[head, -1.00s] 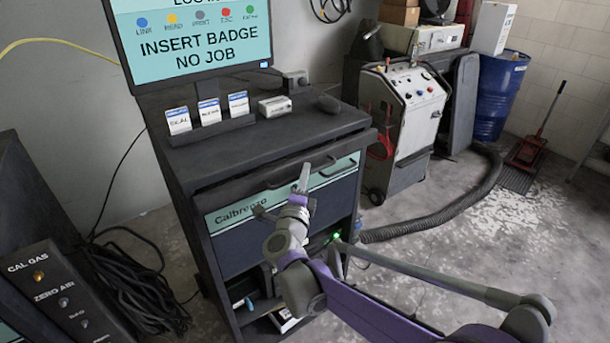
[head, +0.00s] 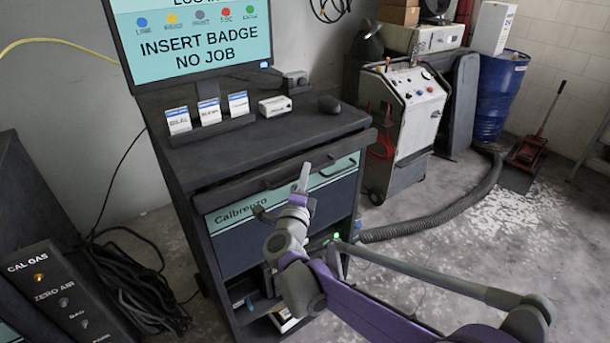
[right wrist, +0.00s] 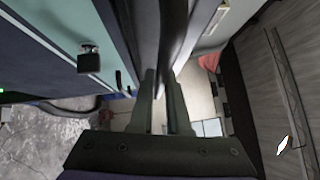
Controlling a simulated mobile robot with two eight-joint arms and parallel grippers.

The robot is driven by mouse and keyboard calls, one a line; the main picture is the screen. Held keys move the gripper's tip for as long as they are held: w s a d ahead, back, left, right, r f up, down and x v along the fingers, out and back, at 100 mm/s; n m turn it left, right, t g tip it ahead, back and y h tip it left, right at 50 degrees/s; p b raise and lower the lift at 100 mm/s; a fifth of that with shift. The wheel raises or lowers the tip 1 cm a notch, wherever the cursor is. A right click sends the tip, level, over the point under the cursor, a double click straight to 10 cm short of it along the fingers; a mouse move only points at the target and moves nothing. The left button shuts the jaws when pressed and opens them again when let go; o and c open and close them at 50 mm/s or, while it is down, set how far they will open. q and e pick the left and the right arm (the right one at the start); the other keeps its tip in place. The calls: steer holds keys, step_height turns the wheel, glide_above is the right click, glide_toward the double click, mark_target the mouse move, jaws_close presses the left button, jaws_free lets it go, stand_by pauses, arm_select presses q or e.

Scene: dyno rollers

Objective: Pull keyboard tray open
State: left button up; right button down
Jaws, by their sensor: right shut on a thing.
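The dark keyboard tray (head: 232,189) sits under the top of the grey cabinet, above the teal "Calbrenzo" drawer front. A dark bar handle runs along its front. My right gripper (head: 303,178) reaches up to this handle from below and is shut on it near the middle. In the right wrist view, the handle (right wrist: 176,35) runs down between the two fingers of my gripper (right wrist: 165,95), and the fingers hide part of it. The tray front sits close to the cabinet face. My left gripper is not in view.
A monitor (head: 195,38), a card rack (head: 210,130), a small white box (head: 275,106) and a mouse (head: 329,104) stand on the cabinet top. A grey machine (head: 408,110) and a floor hose (head: 435,217) are at the right.

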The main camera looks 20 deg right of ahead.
steer(key=shift+s, duration=0.1)
stand_by(0.5)
steer(key=s+d+p, duration=0.2)
steer(key=s+d, duration=0.2)
steer(key=s, duration=0.8)
steer(key=s+d+p, duration=0.2)
steer(key=s+d, duration=0.3)
steer(key=s, duration=0.7)
steer(key=shift+s, duration=0.4)
steer(key=c, duration=1.2)
jaws_free()
steer(key=shift+o, duration=0.2)
steer(key=shift+f, duration=0.1)
